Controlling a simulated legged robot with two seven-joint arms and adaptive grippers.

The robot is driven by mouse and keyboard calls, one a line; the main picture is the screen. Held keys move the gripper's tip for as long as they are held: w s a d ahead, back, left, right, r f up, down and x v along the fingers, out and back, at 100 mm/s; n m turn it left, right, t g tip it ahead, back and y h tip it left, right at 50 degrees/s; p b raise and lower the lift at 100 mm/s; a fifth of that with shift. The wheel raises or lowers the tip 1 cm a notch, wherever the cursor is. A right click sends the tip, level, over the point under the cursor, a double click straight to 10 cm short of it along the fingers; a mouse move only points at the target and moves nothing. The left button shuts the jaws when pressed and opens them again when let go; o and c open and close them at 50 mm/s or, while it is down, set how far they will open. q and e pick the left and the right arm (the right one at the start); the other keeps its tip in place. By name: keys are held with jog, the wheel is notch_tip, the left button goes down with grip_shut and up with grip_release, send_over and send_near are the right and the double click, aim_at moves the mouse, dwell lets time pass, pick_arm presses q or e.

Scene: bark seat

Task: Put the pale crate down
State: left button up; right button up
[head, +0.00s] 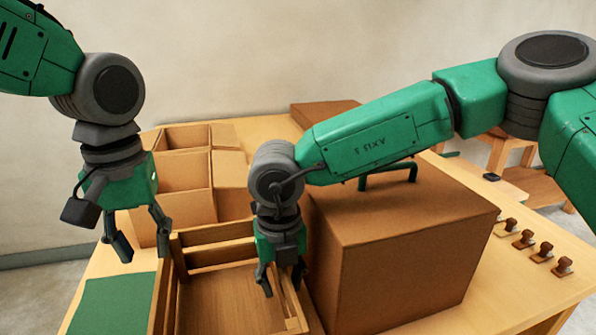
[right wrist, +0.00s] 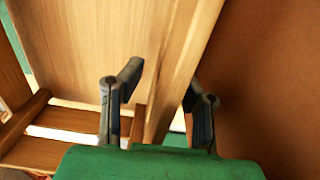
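The pale crate (head: 235,300) is a slatted wooden box at the front middle of the table and appears to rest on it. My right gripper (head: 282,279) is over its right side, pointing down. In the right wrist view the fingers (right wrist: 165,85) stand apart, one inside the crate and one outside, with the right wall (right wrist: 178,65) between them. I see no clear grip on the wall. My left gripper (head: 144,236) hangs open and empty near the crate's left back corner, with its fingers spread.
A large brown box (head: 400,250) stands close against the crate's right. A divided cardboard box (head: 184,172) is behind it. A green mat (head: 112,306) lies to the left. Several small wooden-handled stamps (head: 543,251) line the right of the table (head: 535,290).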

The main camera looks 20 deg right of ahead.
notch_tip(320, 180, up, 11)
jog(key=shift+f, duration=0.1)
dwell(0.5)
